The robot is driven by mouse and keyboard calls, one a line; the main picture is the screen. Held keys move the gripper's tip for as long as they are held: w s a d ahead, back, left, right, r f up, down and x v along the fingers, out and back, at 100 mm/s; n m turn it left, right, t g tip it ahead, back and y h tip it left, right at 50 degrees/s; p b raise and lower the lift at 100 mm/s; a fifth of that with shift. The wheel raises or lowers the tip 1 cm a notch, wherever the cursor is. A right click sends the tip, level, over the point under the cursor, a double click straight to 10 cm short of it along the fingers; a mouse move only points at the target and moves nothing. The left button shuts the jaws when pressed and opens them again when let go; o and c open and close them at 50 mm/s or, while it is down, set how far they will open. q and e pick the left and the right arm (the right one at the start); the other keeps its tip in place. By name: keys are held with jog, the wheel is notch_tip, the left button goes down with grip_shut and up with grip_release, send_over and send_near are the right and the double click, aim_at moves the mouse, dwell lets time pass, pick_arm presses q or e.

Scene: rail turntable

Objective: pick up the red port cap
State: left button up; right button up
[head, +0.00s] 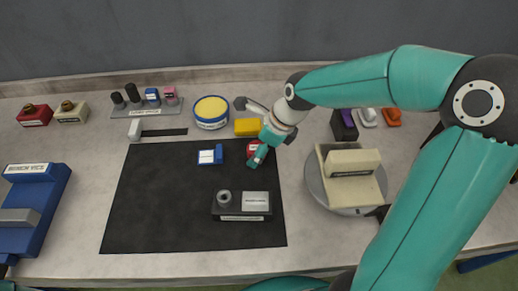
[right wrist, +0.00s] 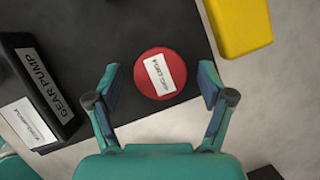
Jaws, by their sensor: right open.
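The red port cap (head: 251,146) lies near the right edge of the black mat in the head view, partly hidden by my right gripper (head: 270,150). In the right wrist view the port cap (right wrist: 171,90) is a round red disc with a white label. It sits between the fingertips of my right gripper (right wrist: 160,78), with a gap on each side. The right gripper is open and empty. My left gripper is not in view.
The gear pump (head: 228,208) stands on the black mat (head: 150,215), with a blue block (head: 216,155) behind it. A yellow block (head: 247,127) lies behind the cap. A turntable (head: 318,184) with a beige fixture stands right. A blue bench vice (head: 45,190) is far left.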

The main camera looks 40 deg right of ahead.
jog(key=c, duration=0.9)
